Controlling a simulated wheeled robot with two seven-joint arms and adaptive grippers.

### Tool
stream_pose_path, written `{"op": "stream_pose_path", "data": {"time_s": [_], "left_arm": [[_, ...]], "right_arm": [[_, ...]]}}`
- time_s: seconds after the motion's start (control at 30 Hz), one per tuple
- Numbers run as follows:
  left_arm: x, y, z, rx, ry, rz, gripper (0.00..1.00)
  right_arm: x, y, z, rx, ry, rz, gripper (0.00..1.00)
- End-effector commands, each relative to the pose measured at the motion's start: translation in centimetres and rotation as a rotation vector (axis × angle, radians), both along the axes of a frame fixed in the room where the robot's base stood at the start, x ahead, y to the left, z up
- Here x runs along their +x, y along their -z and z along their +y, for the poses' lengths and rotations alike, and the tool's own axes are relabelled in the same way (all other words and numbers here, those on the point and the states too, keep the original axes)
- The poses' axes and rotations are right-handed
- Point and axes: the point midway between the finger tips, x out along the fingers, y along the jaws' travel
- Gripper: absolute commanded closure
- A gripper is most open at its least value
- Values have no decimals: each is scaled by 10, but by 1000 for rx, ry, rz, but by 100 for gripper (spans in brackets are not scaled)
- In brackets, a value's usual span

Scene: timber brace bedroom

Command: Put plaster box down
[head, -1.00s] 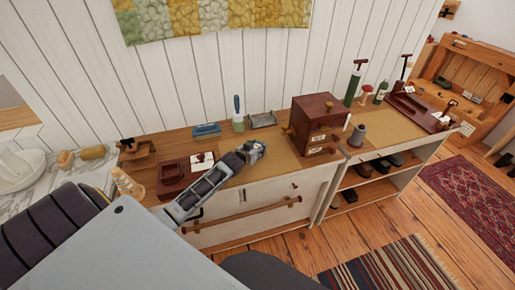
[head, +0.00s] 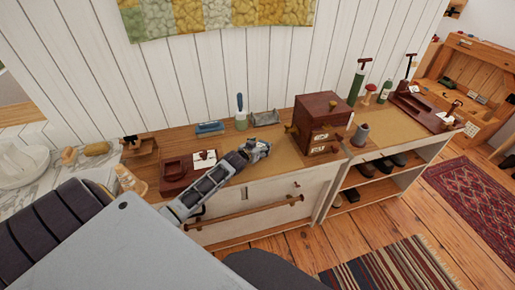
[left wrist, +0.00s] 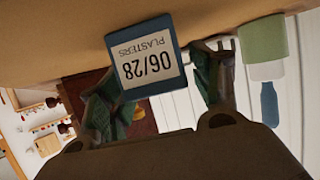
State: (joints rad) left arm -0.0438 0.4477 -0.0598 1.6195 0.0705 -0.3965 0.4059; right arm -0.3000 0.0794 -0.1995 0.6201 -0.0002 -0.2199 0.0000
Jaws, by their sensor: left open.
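The plaster box (left wrist: 147,58), blue with a white label reading PLASTERS 06/28, shows upside down in the left wrist view. It is at the tips of my left gripper (left wrist: 157,80), with one finger on each side, against the tan worktop. The jaws are open; whether either finger touches the box I cannot tell. In the head view my left gripper (head: 258,149) is low over the cabinet top, and I cannot make out the box clearly there. My right gripper is out of view.
A dark red drawer chest (head: 323,118) stands right of the gripper. A red open tray (head: 175,175) with a card is to the left. Behind are a blue box (head: 210,128), a brush in a green cup (head: 240,122) and a grey tray (head: 265,118). Bare worktop (head: 280,155) lies between gripper and chest.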

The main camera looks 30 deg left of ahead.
Motion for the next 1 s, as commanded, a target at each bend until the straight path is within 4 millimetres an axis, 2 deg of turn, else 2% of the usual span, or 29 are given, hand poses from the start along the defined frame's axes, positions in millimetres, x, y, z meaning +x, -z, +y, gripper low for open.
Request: {"op": "stream_pose_path", "data": {"time_s": [0.37,1.0], "left_arm": [[-13,-7,-1,0,0,1,36],[-63,-28,-5,0,0,0,36]], "right_arm": [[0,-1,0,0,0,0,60],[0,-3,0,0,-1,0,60]]}}
